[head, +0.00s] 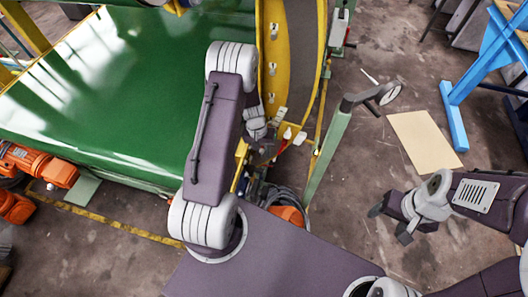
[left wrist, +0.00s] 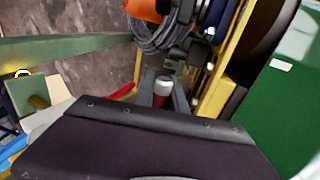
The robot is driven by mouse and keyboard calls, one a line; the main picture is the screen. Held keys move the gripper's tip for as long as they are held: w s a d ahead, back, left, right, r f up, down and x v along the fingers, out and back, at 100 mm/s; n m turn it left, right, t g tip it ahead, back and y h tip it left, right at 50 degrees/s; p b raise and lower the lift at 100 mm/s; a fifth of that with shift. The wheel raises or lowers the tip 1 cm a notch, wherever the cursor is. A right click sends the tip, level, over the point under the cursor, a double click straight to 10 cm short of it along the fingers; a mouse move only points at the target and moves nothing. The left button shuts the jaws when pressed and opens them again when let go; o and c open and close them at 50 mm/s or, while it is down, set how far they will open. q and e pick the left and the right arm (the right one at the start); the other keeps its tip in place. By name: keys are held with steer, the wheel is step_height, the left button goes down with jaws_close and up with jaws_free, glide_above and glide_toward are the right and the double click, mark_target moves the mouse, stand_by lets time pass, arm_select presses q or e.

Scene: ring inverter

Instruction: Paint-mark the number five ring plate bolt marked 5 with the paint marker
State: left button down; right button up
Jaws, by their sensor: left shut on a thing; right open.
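The ring plate (head: 296,60) is a dark curved band with yellow edges at the top middle of the head view. Pale bolts or tags (head: 272,68) sit along its left side; I cannot read their numbers, so I cannot tell which is bolt 5. My left gripper (left wrist: 163,95) is shut on a red cylinder with a pale end, likely the paint marker (left wrist: 162,88), held upright between the fingers. In the head view this gripper is near the ring plate's lower end, mostly hidden by my wrist. My right gripper (head: 389,224) is open and empty above the floor at the right.
A green machine surface (head: 110,90) fills the left. A green post (head: 328,155) stands right of the ring plate. A red lever (left wrist: 122,91) and coiled cable (left wrist: 165,35) are close to my left gripper. A cardboard sheet (head: 425,140) and blue stand (head: 453,115) are at the right.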

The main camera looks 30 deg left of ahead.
arm_select(q)
steer(key=shift+w+a, duration=0.15)
steer(key=shift+w, duration=0.3)
stand_by(1.3)
steer(key=s+b, duration=0.1)
steer(key=s, duration=0.1)
steer(key=s+d+b, duration=0.1)
steer(key=s+b, duration=0.1)
steer(key=shift+f, duration=0.15)
steer(key=shift+s+d, duration=0.1)
steer(key=shift+s, duration=0.35)
stand_by(0.6)
